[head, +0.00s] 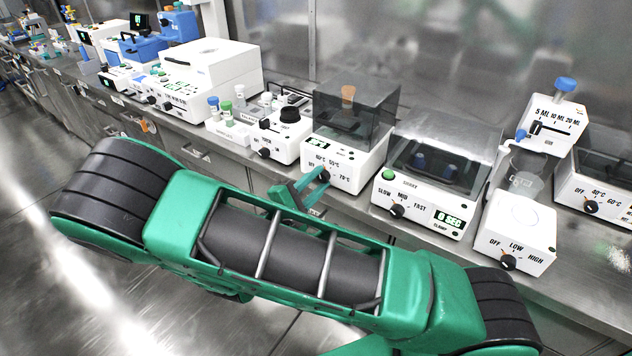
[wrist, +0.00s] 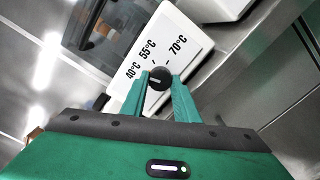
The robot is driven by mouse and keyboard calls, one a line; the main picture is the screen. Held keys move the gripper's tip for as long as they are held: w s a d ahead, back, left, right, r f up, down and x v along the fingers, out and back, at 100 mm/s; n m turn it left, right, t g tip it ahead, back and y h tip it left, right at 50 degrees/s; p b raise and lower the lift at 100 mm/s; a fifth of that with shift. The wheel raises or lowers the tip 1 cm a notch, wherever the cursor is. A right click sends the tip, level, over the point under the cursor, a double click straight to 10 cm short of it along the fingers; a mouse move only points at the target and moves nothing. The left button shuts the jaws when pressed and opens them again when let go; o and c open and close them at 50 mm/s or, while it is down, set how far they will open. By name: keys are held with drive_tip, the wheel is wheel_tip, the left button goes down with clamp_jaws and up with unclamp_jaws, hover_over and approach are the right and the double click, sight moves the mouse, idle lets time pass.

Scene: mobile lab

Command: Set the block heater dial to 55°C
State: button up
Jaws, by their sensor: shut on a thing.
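The block heater (head: 345,178) is a white box with a smoky clear lid, standing on the bench at the middle of the head view. Its front carries 40°C, 55°C and 70°C labels and a small green display. Its black dial (wrist: 159,77) sits below the labels in the wrist view. My gripper (wrist: 160,84) has one green finger on each side of the dial and is shut on it. A pale mark shows on the dial's left part, toward the 40°C side; its exact setting is hard to read. In the head view my gripper (head: 318,181) reaches the heater's front.
A shaker (head: 435,180) with a clear lid stands close on the heater's right, and a white low/high device (head: 515,235) beyond it. A white device with a black knob (head: 283,128) and a tube rack (head: 228,129) stand to the left.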

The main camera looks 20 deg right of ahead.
drive_tip(key=m, duration=0.4)
drive_tip(key=shift+a, duration=0.1)
drive_tip(key=shift+m, duration=2.2)
drive_tip(key=shift+f, duration=0.1)
drive_tip(key=o, duration=1)
drive_tip(key=shift+c, duration=0.2)
drive_tip(key=shift+o, duration=0.5)
drive_tip(key=v, duration=1)
drive_tip(key=shift+s+a, duration=0.15)
drive_tip(key=shift+a, duration=0.15)
